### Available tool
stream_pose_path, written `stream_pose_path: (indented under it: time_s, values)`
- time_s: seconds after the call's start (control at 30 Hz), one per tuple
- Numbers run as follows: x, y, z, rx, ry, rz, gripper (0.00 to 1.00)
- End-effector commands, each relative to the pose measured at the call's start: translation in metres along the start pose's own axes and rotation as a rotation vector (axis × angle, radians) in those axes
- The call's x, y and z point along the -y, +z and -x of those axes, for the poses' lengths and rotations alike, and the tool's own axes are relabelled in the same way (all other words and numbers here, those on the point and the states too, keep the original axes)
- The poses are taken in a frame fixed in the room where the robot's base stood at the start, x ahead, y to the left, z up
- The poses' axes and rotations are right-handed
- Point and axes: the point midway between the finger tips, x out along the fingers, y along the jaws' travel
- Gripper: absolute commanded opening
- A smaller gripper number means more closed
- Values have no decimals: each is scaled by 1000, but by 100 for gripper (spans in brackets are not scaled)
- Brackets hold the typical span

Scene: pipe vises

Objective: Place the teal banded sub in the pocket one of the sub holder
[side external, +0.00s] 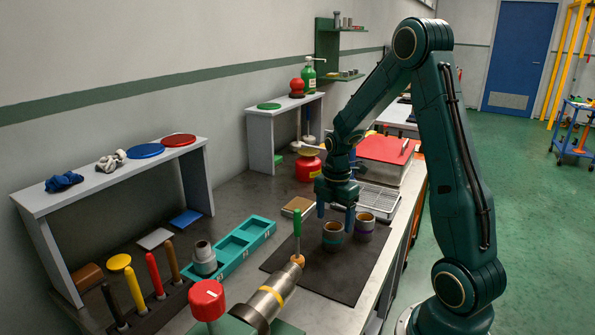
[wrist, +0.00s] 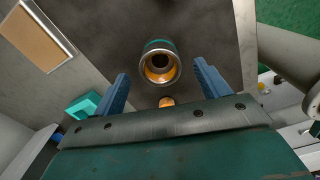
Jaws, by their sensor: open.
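The teal banded sub (side external: 333,239) stands upright on the dark mat, a short metal ring with a teal band. In the wrist view the teal banded sub (wrist: 160,50) shows its open end and copper-coloured bore. My gripper (side external: 335,214) is open and empty, pointing down just above it. In the wrist view my gripper (wrist: 163,86) has one finger to each side, with the sub slightly beyond the fingertips. The teal sub holder (side external: 246,243) lies left of the mat with a row of pockets. A grey sub (side external: 203,257) stands at its near end. The pocket labels are too small to read.
A purple-banded sub (side external: 364,228) stands close right of the teal one. A pipe (side external: 275,293) in a vise and a green-handled tool (side external: 297,228) stand between the holder and the mat's front. A wire tray (side external: 378,197) is behind. The dark mat (side external: 335,282) is clear in front.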

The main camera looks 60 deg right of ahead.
Motion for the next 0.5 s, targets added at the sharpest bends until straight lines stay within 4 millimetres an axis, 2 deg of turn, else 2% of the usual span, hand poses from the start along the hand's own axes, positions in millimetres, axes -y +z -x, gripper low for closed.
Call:
stream_pose_path:
  time_s: [0.3,0.5]
  values:
    - [0,1,-35,-1,-3,0,75]
    - [0,2,-42,0,-1,0,75]
